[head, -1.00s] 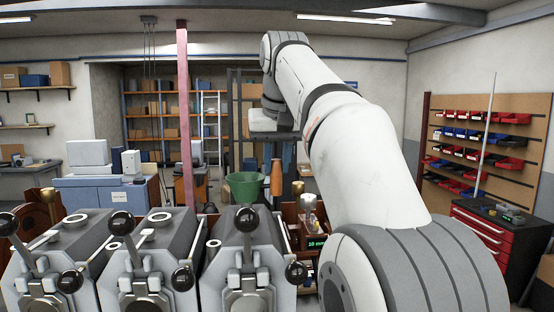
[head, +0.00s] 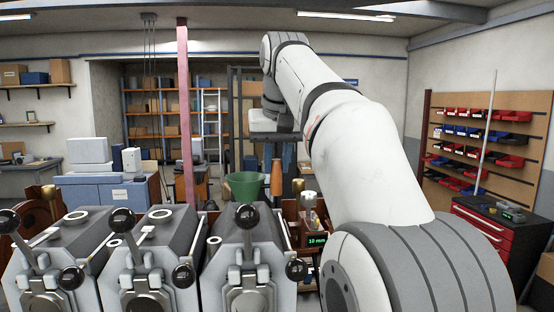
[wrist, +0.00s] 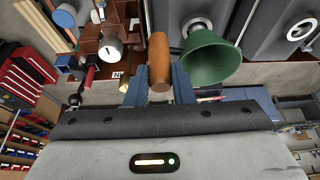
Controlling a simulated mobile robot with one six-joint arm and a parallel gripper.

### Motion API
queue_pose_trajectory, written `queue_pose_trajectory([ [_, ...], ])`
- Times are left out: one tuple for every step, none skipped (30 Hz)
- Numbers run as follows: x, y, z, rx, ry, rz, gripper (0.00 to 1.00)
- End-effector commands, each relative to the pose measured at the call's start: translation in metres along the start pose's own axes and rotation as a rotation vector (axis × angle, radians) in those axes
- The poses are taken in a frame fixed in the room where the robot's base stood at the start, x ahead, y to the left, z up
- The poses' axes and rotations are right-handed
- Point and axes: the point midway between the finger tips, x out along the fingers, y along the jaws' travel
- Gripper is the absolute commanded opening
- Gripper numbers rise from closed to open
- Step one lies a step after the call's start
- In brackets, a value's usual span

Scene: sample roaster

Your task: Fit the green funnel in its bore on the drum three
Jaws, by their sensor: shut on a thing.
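The green funnel (head: 245,185) is upright behind the black knob of drum three (head: 247,255), the rightmost drum. Its lower end is hidden by the knob in the head view, so I cannot tell whether it is in the bore. An orange-brown handle (head: 276,178) stands right of the funnel. In the wrist view my gripper (wrist: 159,82) is shut on this handle (wrist: 159,58), with the funnel (wrist: 210,60) close on its right. A pale bore ring (wrist: 197,24) shows just beyond the funnel's narrow end. The join of handle and funnel is unclear.
Two similar drums (head: 150,255) stand left of drum three, with levers and black ball knobs sticking up. A wooden stand with a 10 mm display (head: 317,240) is close on the right. A red post (head: 184,120) rises behind.

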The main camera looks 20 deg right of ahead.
Motion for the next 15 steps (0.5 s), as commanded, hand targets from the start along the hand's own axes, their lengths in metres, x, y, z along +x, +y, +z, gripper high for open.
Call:
queue_pose_trajectory([
  [0.001,0.000,0.001,0.000,0.001,0.000,0.00],
  [0.002,0.000,0.001,0.000,0.001,0.000,0.00],
  [0.003,0.000,0.001,0.000,0.001,0.000,0.00],
  [0.004,0.000,0.002,0.000,0.001,0.000,0.00],
  [0.005,0.000,0.002,0.000,0.001,0.000,0.00],
  [0.006,0.000,0.003,0.000,0.001,0.000,0.00],
  [0.008,0.000,0.004,0.000,0.001,0.000,0.00],
  [0.009,0.000,0.004,0.000,0.001,0.000,0.00],
  [0.010,0.000,0.005,0.000,0.001,0.000,0.00],
  [0.011,0.000,0.005,0.000,0.001,0.000,0.00],
  [0.013,0.000,0.006,0.000,0.001,0.000,0.00],
  [0.014,0.000,0.006,0.000,0.001,0.000,0.00],
  [0.015,0.000,0.007,0.000,0.001,0.000,0.00],
  [0.016,0.000,0.007,0.000,0.001,0.000,0.00],
  [0.018,0.000,0.008,0.000,0.001,0.000,0.00],
])
